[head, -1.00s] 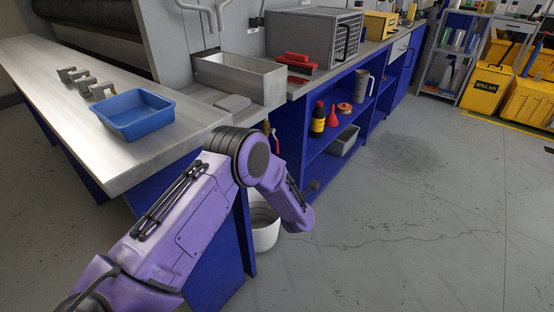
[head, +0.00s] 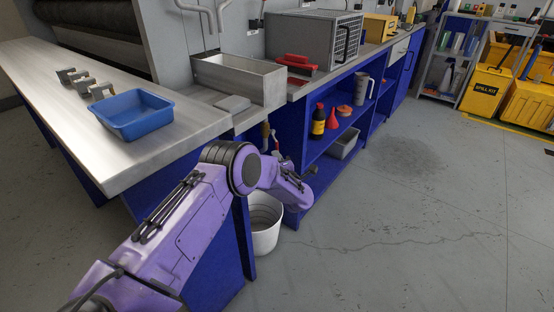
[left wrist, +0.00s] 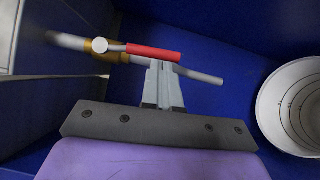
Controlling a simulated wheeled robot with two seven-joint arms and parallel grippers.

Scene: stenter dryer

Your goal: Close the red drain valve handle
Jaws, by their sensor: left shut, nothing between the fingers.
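The red drain valve handle (left wrist: 153,52) shows in the left wrist view, lying roughly along the pipe. Its left end is by the brass valve body (left wrist: 97,46), and the grey outlet pipe (left wrist: 204,76) runs on to the right. My left gripper (left wrist: 165,66) is shut and empty, its fingertips at the lower edge of the handle near its right end. I cannot tell whether they touch it. In the head view my left forearm reaches under the counter and the fingertips are hidden. My right gripper is not in view.
A white bucket (head: 266,232) stands on the floor below the counter; it also shows in the left wrist view (left wrist: 296,105). Blue cabinet panels (left wrist: 215,38) close in around the pipe. A blue tray (head: 134,114) sits on the metal counter (head: 62,85). The floor to the right is clear.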

